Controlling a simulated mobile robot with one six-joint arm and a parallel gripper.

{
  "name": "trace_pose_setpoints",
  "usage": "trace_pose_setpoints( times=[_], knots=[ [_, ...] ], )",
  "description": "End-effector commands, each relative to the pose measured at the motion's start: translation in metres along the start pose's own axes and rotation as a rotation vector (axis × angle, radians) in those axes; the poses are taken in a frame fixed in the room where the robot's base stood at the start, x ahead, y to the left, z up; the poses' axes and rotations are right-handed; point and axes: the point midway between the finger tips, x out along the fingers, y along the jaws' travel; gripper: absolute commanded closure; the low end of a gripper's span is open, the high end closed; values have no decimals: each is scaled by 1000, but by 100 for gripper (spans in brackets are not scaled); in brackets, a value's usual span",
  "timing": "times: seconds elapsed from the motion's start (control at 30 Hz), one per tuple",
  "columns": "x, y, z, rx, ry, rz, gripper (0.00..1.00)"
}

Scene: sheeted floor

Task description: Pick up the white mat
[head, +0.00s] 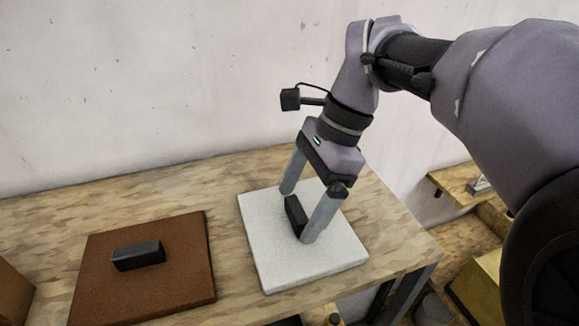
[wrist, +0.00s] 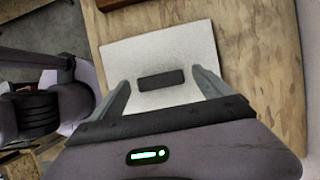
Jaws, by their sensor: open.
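The white mat (head: 290,262) lies flat on the wooden table. A black block, seemingly its handle (head: 296,216), stands up from its middle. In the wrist view the white mat (wrist: 150,52) and the black handle (wrist: 161,80) show ahead of the fingers. My gripper (head: 296,215) is open, pointing down over the mat, with one finger on each side of the handle. The fingers also show apart in the wrist view (wrist: 161,85). I cannot tell whether the fingertips touch the mat or the handle.
A brown mat (head: 187,270) with a similar black handle (head: 138,255) lies to the left on the table (head: 222,220). A brown box (head: 12,295) stands at the far left edge. A pale wall (head: 150,90) rises behind. The table's right edge is close to the white mat.

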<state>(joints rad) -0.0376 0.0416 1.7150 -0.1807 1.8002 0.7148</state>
Motion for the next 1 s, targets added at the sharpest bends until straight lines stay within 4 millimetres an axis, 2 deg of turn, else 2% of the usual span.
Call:
trace_pose_setpoints(
  times=[0.2,0.23,0.67,1.0],
  knots=[
    [2,0,0,0,0,-1,11],
    [2,0,0,0,0,-1,15],
    [2,0,0,0,0,0,99],
    [-2,0,2,0,1,0,100]
  ],
)
